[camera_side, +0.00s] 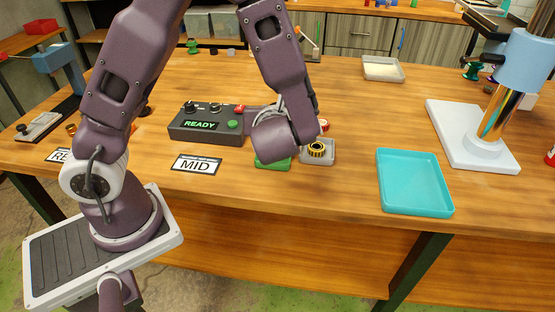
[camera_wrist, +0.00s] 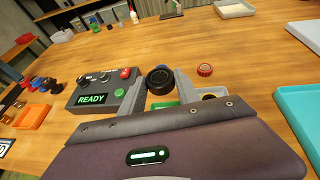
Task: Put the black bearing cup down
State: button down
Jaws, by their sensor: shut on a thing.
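The black bearing cup (camera_wrist: 159,78) shows in the wrist view between the two grey fingers of my gripper (camera_wrist: 160,84), which is shut on it. In the side view my wrist hides the cup and the fingers. A green tray (camera_side: 272,163) lies under my wrist in the side view, and part of it (camera_wrist: 166,104) shows below the cup in the wrist view. I cannot tell the gap between cup and tray.
A grey tray (camera_side: 329,158) holding a black-and-yellow ring (camera_side: 316,149) sits just right of the green one. A control box reading READY (camera_side: 206,124) stands left. A red cap (camera_wrist: 205,69) is close by. A teal tray (camera_side: 415,183) lies right, with clear wood between.

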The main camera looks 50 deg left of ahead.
jog(key=shift+n+g, duration=0.3)
jog(key=shift+g, duration=0.1)
jog(key=f, duration=0.7)
jog(key=s+f, duration=0.1)
jog(key=f, duration=0.2)
jog(key=shift+f, duration=0.15)
jog(key=shift+f, duration=0.15)
jog(key=shift+f, duration=0.45)
jog(key=c, duration=1.2)
grip_release()
jog(key=shift+o, duration=0.2)
